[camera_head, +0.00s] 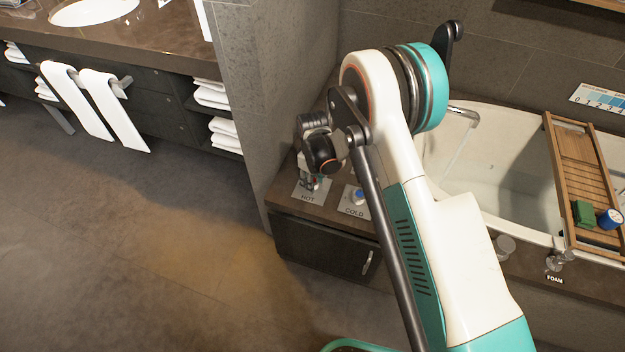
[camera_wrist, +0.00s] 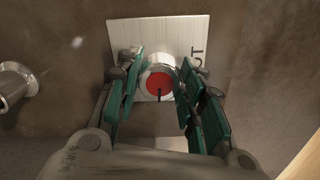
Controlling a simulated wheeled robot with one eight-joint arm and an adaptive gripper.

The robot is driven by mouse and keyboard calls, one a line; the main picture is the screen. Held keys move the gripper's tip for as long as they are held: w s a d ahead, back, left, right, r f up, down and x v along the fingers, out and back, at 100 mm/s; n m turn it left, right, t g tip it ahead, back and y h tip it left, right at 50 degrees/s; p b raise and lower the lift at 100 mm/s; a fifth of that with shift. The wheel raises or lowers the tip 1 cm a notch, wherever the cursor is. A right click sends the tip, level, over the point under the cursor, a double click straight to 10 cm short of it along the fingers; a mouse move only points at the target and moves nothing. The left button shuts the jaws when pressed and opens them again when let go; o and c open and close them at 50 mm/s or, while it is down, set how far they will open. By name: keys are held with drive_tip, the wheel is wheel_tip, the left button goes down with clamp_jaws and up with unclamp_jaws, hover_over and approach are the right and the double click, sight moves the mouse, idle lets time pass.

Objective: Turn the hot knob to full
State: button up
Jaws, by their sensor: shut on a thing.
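The hot knob (camera_wrist: 158,83) is a round metal knob with a red top and a dark pointer mark. In the wrist view it sits on a square metal plate (camera_wrist: 150,32), and the mark points toward the bottom of the picture. My gripper (camera_wrist: 158,88) has its green-padded fingers on both sides of the knob and is shut on it. In the head view my gripper (camera_head: 312,182) is over the plate labelled HOT (camera_head: 307,197), and my wrist mostly hides the knob. The cold knob (camera_head: 357,194) has a blue top and stands to the right on its own plate.
The bathtub (camera_head: 480,160) is at the right, with a spout (camera_head: 463,112) and water running from it. A wooden bath tray (camera_head: 575,160) lies across the tub, holding a green block and a blue-and-white item. A grey wall (camera_head: 250,100) stands close left of the knobs.

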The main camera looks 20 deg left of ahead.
drive_tip(key=shift+n, duration=0.6)
drive_tip(key=o, duration=1.1)
drive_tip(key=shift+c, duration=0.2)
drive_tip(key=shift+r, duration=0.1)
wheel_tip(320, 180, up, 12)
